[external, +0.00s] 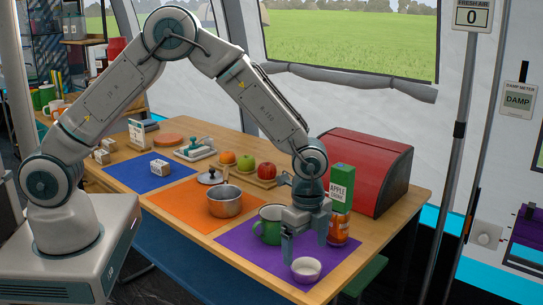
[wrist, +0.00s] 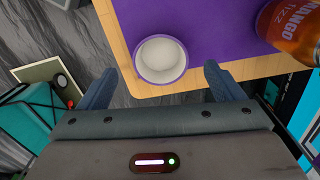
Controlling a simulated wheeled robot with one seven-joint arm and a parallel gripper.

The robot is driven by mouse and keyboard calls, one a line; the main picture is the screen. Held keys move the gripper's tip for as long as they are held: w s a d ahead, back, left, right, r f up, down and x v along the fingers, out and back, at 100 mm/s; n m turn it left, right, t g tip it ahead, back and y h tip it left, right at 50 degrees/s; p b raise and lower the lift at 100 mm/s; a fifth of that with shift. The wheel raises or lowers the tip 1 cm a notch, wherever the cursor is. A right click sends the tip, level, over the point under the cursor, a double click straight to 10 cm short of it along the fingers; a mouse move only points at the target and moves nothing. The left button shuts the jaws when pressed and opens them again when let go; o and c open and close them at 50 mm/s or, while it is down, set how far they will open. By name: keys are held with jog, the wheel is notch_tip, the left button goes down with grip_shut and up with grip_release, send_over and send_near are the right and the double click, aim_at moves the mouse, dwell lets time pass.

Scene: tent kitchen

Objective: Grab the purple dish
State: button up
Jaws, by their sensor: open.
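The purple dish (external: 306,270) is a small round bowl with a pale inside. It stands upright on the purple mat (external: 240,240), near the table's front edge. It also shows in the wrist view (wrist: 161,59), at the mat's edge and ahead of the fingertips, roughly between their lines. My gripper (external: 305,245) points down over the purple mat, just above and behind the dish in the external view. Its two fingers (wrist: 160,82) are apart with nothing between them. I cannot tell the exact height of the fingertips above the dish.
A red bread box (external: 362,170) is behind. A pot (external: 224,201) sits on the orange mat.

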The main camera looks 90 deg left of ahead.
aim_at(307, 263)
jog(key=shift+w+d+f+p, duration=0.1)
jog(key=shift+f+p, duration=0.15)
jog(key=shift+f, duration=1)
jog(key=shift+w+d+f+p, duration=0.1)
jog(key=shift+f+p, duration=0.1)
jog(key=shift+f, duration=1.05)
jog(key=c, duration=1)
